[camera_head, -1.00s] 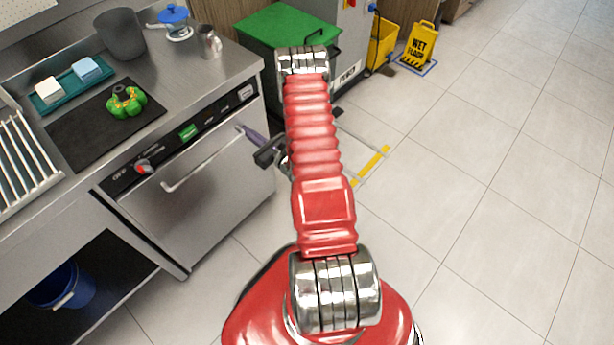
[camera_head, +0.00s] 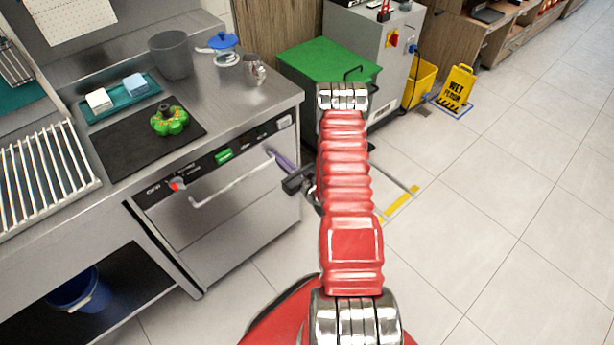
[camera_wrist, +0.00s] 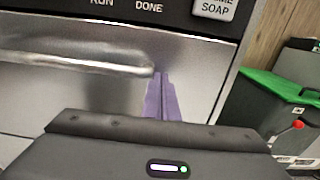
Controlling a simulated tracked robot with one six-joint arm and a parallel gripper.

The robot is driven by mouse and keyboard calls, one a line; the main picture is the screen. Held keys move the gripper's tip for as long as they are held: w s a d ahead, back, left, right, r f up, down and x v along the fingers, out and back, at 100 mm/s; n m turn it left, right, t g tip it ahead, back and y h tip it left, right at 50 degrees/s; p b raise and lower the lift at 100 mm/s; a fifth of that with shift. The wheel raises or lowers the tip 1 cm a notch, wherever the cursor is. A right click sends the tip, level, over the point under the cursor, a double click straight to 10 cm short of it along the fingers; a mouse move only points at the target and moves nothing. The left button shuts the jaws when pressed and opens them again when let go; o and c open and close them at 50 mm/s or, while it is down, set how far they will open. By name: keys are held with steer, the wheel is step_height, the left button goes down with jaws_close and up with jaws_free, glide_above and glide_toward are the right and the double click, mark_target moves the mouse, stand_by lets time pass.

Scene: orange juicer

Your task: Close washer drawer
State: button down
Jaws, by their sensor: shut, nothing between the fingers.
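The washer (camera_head: 235,215) is a steel unit under the counter, with a dark control strip and a long bar handle (camera_head: 230,186) across its front. The wrist view shows the front (camera_wrist: 205,75) close up, with the right end of the handle (camera_wrist: 80,62) at left. My gripper (camera_head: 276,155) is at the right end of the handle, its purple fingers together and empty. In the wrist view the fingertips (camera_wrist: 160,76) point at the steel front, just below and right of the handle end. Contact cannot be told. Any gap around the drawer front is unclear.
The counter above holds a green pepper-like object (camera_head: 169,121), a grey bin (camera_head: 171,55) and a teal tray (camera_head: 118,98). A green-lidded bin (camera_head: 328,62) stands right of the washer. A yellow wet-floor sign (camera_head: 457,88) is farther back. The tiled floor at right is clear.

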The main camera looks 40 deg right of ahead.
steer(key=s, duration=1.3)
steer(key=shift+s+d+f, duration=0.15)
steer(key=shift+s+d, duration=0.1)
steer(key=shift+s, duration=0.15)
